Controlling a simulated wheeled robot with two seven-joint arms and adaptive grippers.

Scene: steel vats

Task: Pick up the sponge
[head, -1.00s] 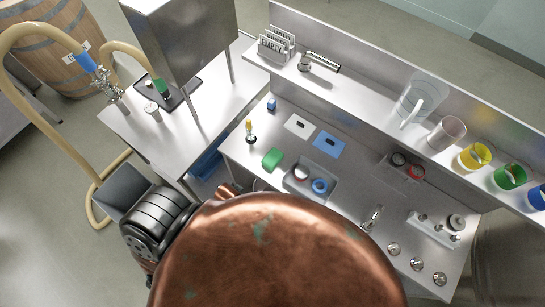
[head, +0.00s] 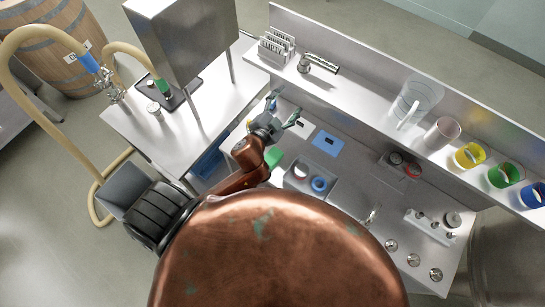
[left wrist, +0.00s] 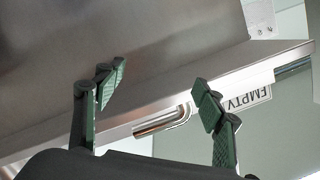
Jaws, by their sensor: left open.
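The green sponge (head: 274,157) lies on the steel counter, partly hidden by my left arm. My left gripper (head: 284,109) is open over the counter, past the sponge toward the back shelf, with its fingers apart. In the left wrist view the two green-padded fingers of my left gripper (left wrist: 158,95) are spread with nothing between them, and the sponge does not show there. My right gripper is not in view.
A grey tray (head: 297,184) with a blue ring (head: 319,184) sits right of the sponge. A blue card (head: 328,144) lies behind. The raised shelf (head: 372,101) carries a pitcher (head: 416,101) and cups.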

